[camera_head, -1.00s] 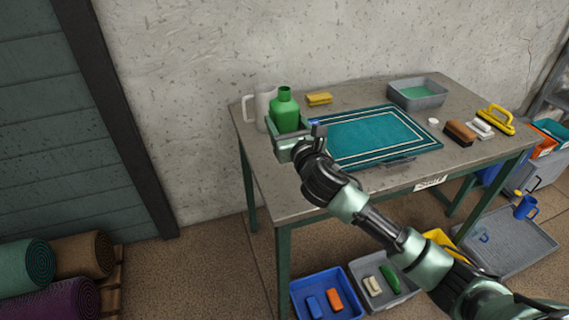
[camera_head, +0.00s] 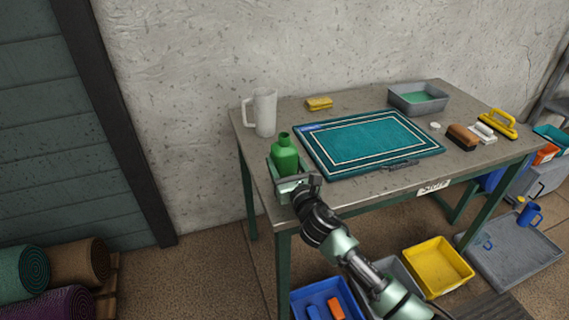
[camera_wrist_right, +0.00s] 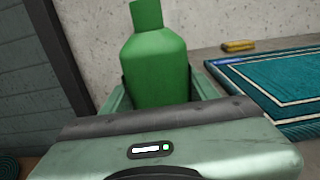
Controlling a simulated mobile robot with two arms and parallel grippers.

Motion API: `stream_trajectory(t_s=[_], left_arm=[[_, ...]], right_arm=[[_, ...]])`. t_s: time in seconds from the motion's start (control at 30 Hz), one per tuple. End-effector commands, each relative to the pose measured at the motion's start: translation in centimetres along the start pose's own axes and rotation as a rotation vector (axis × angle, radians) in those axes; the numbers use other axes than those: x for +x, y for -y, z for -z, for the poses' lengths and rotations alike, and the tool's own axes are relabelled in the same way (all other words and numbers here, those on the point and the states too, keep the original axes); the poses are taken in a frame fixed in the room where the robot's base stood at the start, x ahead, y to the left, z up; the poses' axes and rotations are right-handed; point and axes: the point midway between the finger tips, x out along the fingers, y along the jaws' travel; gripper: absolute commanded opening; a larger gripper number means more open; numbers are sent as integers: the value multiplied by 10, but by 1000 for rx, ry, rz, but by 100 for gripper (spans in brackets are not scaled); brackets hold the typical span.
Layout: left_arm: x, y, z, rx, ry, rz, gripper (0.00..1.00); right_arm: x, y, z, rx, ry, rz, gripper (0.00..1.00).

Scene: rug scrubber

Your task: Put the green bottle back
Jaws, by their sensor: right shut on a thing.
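The green bottle (camera_head: 285,157) is upright, with its neck up and no cap visible. My right gripper (camera_head: 287,181) is shut on its lower body, with a jaw on each side, near the table's front left corner. In the right wrist view the bottle (camera_wrist_right: 155,68) stands between the gripper's pale green jaws (camera_wrist_right: 157,92). Its base is hidden by the gripper, so I cannot tell whether it touches the table. My left gripper is not in view.
The grey table (camera_head: 350,102) holds a white jug (camera_head: 265,112) behind the bottle, a yellow sponge (camera_head: 319,103), a teal rug (camera_head: 370,139), a grey basin (camera_head: 418,99) and several brushes. Blue (camera_head: 325,290) and yellow (camera_head: 437,266) bins stand on the floor. Rolled rugs (camera_head: 92,262) lie at left.

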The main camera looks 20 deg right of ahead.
Motion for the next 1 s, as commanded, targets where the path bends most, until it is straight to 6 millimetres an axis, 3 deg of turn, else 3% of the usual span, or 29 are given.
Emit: stream_trajectory(t_s=[0.13, 0.17, 0.23, 0.57, 0.67, 1.0], left_arm=[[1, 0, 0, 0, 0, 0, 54], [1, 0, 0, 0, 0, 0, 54], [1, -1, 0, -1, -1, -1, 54], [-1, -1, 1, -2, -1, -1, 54], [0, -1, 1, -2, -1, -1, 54], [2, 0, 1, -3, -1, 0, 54]], right_arm=[[0, 0, 0, 0, 4, -1, 0], [0, 0, 1, 0, 0, 0, 65], [0, 0, 1, 0, 0, 0, 81], [0, 0, -2, 0, 1, 0, 81], [-8, 0, 0, -1, -1, 0, 81], [-77, 0, 2, -1, -2, -1, 81]])
